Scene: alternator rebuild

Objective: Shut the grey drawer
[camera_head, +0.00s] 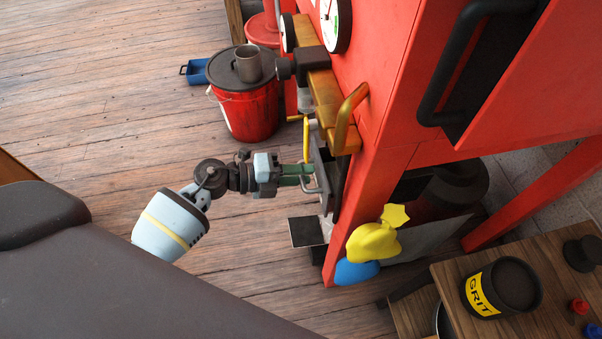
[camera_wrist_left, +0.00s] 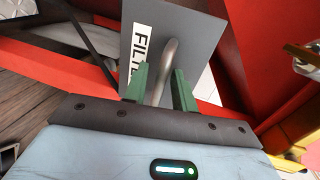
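The grey drawer (camera_head: 325,172) sits in the side of the red cabinet and sticks out a little from it. In the left wrist view its grey front (camera_wrist_left: 198,40) carries a white label reading "FIL…", partly hidden. A curved metal handle (camera_wrist_left: 168,62) stands out from that front. My left gripper (camera_head: 308,174) is at the drawer front. In the wrist view its green fingers (camera_wrist_left: 160,82) are apart, one on each side of the handle, with a gap showing; I cannot tell whether either touches it. My right gripper is not in view.
The red cabinet (camera_head: 392,75) has a brass bar (camera_head: 325,95) with a handle above the drawer. A yellow cloth-like thing (camera_head: 373,243) is at the cabinet's lower corner. The wooden floor (camera_head: 110,110) is mostly clear.

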